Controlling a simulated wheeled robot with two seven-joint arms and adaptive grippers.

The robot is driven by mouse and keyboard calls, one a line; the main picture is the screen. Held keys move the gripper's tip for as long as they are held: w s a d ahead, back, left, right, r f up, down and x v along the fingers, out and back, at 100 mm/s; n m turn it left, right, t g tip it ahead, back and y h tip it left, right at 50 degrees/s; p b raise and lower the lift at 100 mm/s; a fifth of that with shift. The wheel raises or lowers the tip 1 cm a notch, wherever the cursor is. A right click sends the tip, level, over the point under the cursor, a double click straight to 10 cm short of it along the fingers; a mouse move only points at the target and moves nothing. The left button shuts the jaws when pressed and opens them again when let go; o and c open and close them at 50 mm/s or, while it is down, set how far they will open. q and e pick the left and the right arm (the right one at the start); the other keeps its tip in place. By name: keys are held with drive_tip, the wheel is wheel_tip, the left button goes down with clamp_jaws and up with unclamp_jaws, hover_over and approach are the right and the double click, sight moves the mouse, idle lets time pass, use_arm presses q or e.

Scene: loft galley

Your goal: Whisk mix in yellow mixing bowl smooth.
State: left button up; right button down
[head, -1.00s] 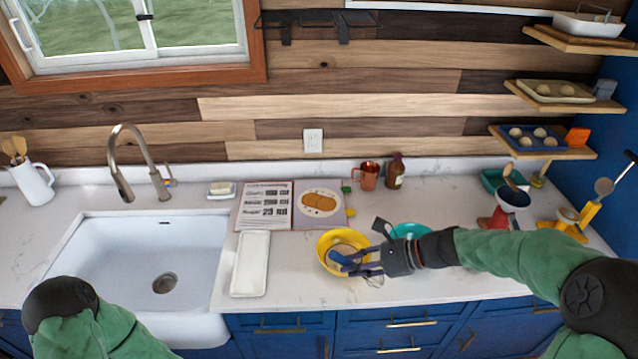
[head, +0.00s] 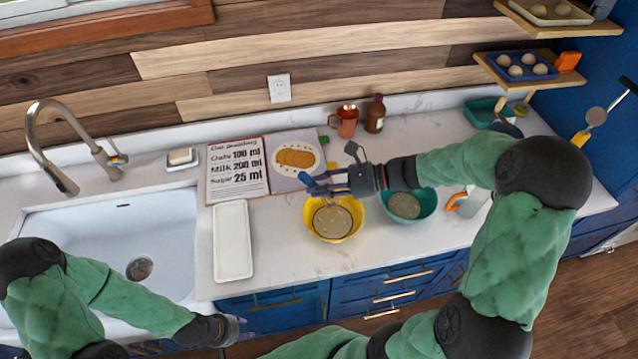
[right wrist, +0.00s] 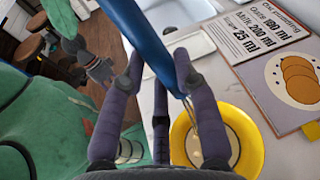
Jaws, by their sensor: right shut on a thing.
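The yellow mixing bowl (head: 357,222) stands on the counter with a beige mix (head: 332,221) in it. My right gripper (head: 328,184) is above the bowl's back rim and shut on the blue handle of a whisk (head: 314,181). In the right wrist view the blue handle (right wrist: 150,45) slants between the fingers, and thin wires (right wrist: 194,118) point down over the yellow bowl (right wrist: 251,125). I cannot tell whether the wires touch the mix. My left gripper (head: 228,330) is low in front of the counter by the sink; its fingers are unclear.
A teal bowl (head: 429,211) with similar mix stands just right of the yellow one. An open recipe book (head: 238,190), copper mug (head: 345,122) and brown bottle (head: 375,114) are behind.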

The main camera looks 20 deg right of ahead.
wheel_tip(320, 180, down, 12)
drive_tip(key=b, duration=0.7)
drive_tip(key=shift+r+b, duration=0.15)
drive_tip(key=shift+b, duration=0.25)
